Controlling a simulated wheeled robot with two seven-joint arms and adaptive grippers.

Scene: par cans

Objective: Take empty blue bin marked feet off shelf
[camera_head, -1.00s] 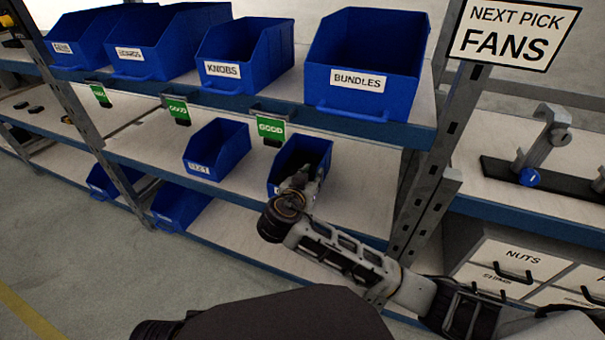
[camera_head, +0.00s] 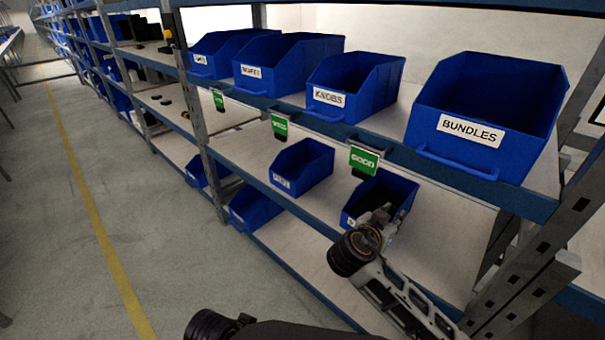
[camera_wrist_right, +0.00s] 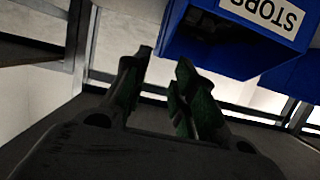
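A blue bin (camera_head: 303,165) stands on the middle shelf (camera_head: 262,155), left of my right gripper. Its small white label is blurred but looks like FEET; the part of its inside that shows looks empty. My right gripper (camera_head: 378,216) is at the front of another blue bin (camera_head: 398,190) on the same shelf and partly covers it. In the right wrist view my right gripper (camera_wrist_right: 160,85) has its fingers apart with nothing between them. A blue bin marked STOPS (camera_wrist_right: 225,50), upside down there, is just beyond the fingers and holds dark things. My left gripper is out of view.
Blue bins marked KNOBS (camera_head: 330,97) and BUNDLES (camera_head: 470,130) stand on the shelf above. Green GOOD tags (camera_head: 364,160) hang from its edge. A metal upright (camera_head: 540,240) is at the right. Open floor (camera_head: 130,200) with a yellow line lies left.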

